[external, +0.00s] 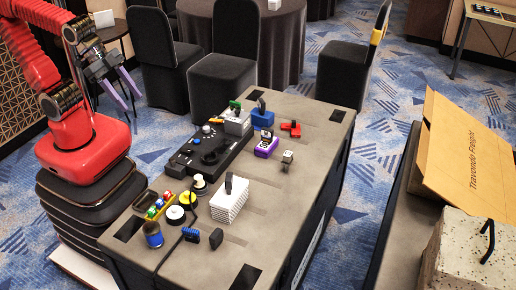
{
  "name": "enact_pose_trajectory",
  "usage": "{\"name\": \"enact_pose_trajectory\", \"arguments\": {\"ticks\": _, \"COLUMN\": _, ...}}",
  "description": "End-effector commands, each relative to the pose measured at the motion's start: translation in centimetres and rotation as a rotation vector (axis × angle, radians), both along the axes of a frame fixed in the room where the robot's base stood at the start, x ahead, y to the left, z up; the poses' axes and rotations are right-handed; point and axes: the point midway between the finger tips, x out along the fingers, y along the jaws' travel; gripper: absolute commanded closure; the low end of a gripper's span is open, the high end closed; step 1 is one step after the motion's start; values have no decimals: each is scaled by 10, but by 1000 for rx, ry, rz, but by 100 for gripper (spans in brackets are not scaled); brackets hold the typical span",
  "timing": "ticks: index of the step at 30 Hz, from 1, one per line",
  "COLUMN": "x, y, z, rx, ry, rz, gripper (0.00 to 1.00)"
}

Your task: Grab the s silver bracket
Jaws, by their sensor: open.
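A small silver-grey piece (287,158) stands on the right part of the grey table (270,200); it may be the silver bracket, but it is too small to tell its shape for sure. My gripper (131,101) has two purple fingers, spread apart and empty. It hangs in the air to the left of the table, well away from the silver-grey piece.
Near the silver-grey piece are a purple item (266,145), a red item (291,128) and a blue box (262,120). A black control panel (208,148), a white paper stack (229,206) and a blue can (153,236) lie nearer my arm. Chairs stand behind.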

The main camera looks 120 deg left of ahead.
Motion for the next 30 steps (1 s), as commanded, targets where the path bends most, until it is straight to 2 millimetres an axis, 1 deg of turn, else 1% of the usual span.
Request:
{"name": "enact_pose_trajectory", "arguments": {"ticks": 1, "x": 13, "y": 8, "z": 0, "rx": 11, "ry": -9, "rz": 14, "gripper": 52}}
{"name": "enact_pose_trajectory", "arguments": {"ticks": 3, "x": 31, "y": 19, "z": 1, "rx": 30, "ry": -33, "rz": 30, "gripper": 52}}
{"name": "enact_pose_trajectory", "arguments": {"ticks": 9, "x": 82, "y": 51, "z": 3, "rx": 76, "ry": -96, "rz": 66, "gripper": 52}}
{"name": "enact_pose_trajectory", "arguments": {"ticks": 15, "x": 131, "y": 83, "z": -1, "rx": 116, "ry": -158, "rz": 86, "gripper": 52}}
{"name": "enact_pose_trajectory", "arguments": {"ticks": 22, "x": 183, "y": 120, "z": -12, "rx": 152, "ry": -226, "rz": 94, "gripper": 52}}
{"name": "enact_pose_trajectory", "arguments": {"ticks": 30, "x": 238, "y": 161, "z": -36, "rx": 176, "ry": -301, "rz": 86, "gripper": 52}}
